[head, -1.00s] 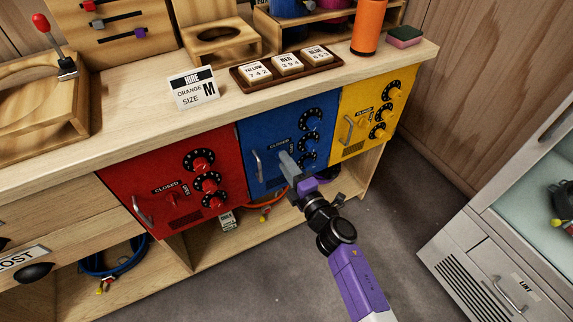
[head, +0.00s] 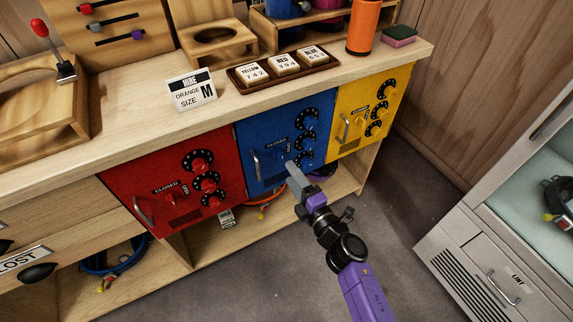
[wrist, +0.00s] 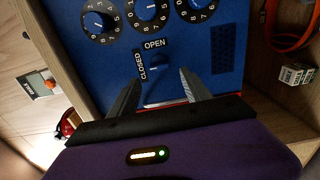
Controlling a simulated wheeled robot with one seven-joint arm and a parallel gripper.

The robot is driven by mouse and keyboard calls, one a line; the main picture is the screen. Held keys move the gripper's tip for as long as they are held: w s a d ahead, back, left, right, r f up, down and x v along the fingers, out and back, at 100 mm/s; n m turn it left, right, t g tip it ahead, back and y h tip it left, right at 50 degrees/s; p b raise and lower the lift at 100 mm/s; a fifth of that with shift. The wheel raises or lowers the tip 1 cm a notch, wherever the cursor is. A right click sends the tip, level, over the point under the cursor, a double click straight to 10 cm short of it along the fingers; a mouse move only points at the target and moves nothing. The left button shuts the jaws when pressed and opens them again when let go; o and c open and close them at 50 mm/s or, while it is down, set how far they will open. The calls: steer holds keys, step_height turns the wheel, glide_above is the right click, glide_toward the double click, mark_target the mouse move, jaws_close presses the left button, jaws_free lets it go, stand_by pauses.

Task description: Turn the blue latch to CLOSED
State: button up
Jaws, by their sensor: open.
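The blue latch (wrist: 158,94) is a small knob on the blue door (head: 257,127). In the wrist view it lies between my finger lines, below the OPEN label (wrist: 154,44) and beside the CLOSED label (wrist: 141,67). In the head view the latch (head: 277,155) shows just left of my fingertips. My gripper (wrist: 160,78) is open and empty, one finger on each side of the latch. In the head view my gripper (head: 289,164) is in front of the door's lower right. I cannot tell whether a finger touches the latch, or exactly which label it points to.
Numbered dials (wrist: 150,9) sit beside the latch on the blue door, and a metal handle (head: 255,165) is at its left. A red door (head: 130,175) and a yellow door (head: 345,98) flank it. Cables lie on the shelf below. The floor in front is clear.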

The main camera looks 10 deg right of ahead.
steer(key=shift+v, duration=1.2)
steer(key=s+d+r+m+t+h+p, duration=0.1)
steer(key=s+d+r+m+t+h, duration=0.15)
steer(key=s+r+m, duration=0.4)
steer(key=s+d+r+m+g+h+p, duration=0.1)
steer(key=s+r+m, duration=0.4)
steer(key=s, duration=0.6)
steer(key=s+d+r+m+g+h+p, duration=0.1)
steer(key=s+r+m+p, duration=0.3)
steer(key=s, duration=0.8)
steer(key=s+d+r+m+g+h+p, duration=0.1)
steer(key=s+d+r+m+g+p, duration=0.2)
steer(key=s, duration=0.9)
steer(key=shift+d+r+m, duration=0.4)
steer(key=shift+r+m, duration=1.25)
steer(key=shift+r, duration=0.3)
